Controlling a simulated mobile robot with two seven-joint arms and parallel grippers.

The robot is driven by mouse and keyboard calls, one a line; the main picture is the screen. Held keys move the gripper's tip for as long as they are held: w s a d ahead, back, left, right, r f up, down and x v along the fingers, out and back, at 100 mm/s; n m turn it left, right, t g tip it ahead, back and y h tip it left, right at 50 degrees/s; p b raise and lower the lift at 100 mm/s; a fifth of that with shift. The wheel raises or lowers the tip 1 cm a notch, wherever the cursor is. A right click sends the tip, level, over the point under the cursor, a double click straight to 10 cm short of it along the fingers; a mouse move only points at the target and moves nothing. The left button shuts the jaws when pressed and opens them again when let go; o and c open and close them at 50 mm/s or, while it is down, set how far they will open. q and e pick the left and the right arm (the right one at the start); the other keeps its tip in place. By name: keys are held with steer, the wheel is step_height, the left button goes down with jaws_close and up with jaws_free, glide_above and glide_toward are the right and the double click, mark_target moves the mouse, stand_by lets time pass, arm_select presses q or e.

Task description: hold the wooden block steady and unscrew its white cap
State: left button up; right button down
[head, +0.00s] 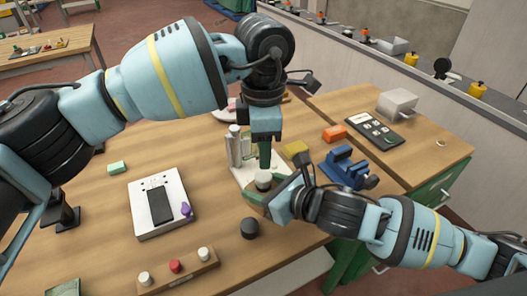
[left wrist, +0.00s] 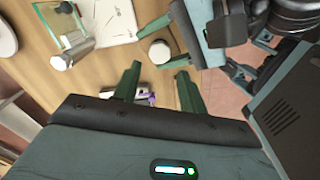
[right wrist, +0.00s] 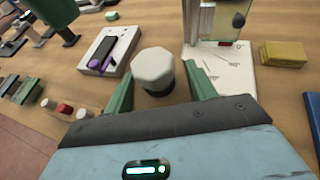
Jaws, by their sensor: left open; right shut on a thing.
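A white faceted cap (right wrist: 154,66) sits on a dark round body (right wrist: 160,90) between my right gripper's (right wrist: 160,88) green fingers in the right wrist view. In the head view the white cap (head: 263,179) shows at the right gripper (head: 268,192), which is shut on the capped piece. My left gripper (head: 265,158) is above this cap, fingers pointing down. Its fingers are open and empty in the left wrist view (left wrist: 157,85), where the cap (left wrist: 160,52) lies beyond them. A wooden block (head: 180,274) with white, red and white caps lies at the front of the table, apart from both grippers.
A white device (head: 160,203) with a purple piece lies left of the grippers. A white plate with metal posts (head: 235,145) is close behind. A yellow block (head: 295,147) and blue vise (head: 347,168) are to the right.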

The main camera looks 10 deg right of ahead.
mark_target(264, 176)
arm_select(q)
steer(key=shift+f, duration=4)
steer(key=c, duration=0.8)
steer(key=shift+n, duration=1.6)
steer(key=o, duration=1.1)
steer(key=shift+r, duration=0.15)
